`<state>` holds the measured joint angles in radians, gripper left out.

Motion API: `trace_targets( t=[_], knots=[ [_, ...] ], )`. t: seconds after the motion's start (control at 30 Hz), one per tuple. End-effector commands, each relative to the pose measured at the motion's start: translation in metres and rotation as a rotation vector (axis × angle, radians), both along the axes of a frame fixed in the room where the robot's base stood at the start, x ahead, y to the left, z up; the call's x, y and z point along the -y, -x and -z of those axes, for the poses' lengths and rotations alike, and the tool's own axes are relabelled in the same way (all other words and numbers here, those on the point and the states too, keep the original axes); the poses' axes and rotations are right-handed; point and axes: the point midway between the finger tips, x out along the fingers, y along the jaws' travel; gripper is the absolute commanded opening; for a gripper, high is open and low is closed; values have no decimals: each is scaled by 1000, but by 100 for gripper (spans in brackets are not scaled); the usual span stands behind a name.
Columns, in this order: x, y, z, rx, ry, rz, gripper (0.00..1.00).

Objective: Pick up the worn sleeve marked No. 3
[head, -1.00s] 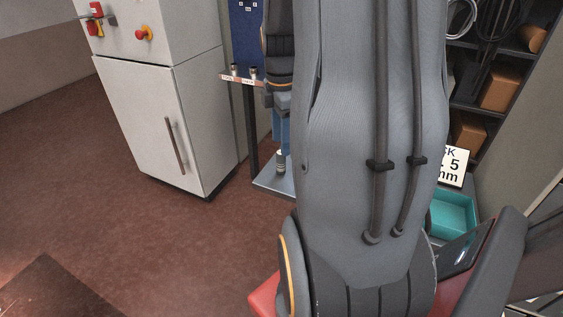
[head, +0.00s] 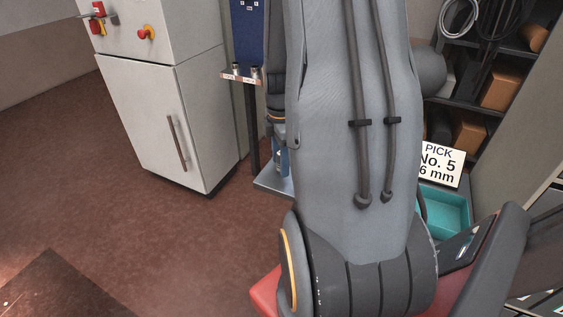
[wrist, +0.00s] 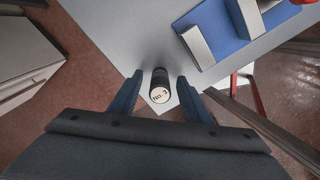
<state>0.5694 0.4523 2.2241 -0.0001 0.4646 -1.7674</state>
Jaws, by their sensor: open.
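The worn sleeve (wrist: 160,85) is a dark upright cylinder with a pale round top reading "No. 3". In the wrist view it stands near the corner of a grey surface (wrist: 105,30). My gripper (wrist: 159,78) is open, with one blue finger on each side of the sleeve and a visible gap on both sides. The head view shows my gripper (head: 283,160) low over the small grey stand, partly behind my arm. The sleeve cannot be made out there.
A blue block fixture (wrist: 215,35) lies beside the sleeve. A white cabinet (head: 165,120) stands left. Two small cylinders (head: 245,72) sit on a labelled ledge.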

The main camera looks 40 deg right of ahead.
Motion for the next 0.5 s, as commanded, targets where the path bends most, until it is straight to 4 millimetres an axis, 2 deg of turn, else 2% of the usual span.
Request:
trace_targets(
  t=[0.07,0.3,0.5],
  knots=[
    [0,0,0,0,0,0,40],
    [0,0,0,0,0,0,0],
    [0,0,0,0,0,0,0]
  ],
)
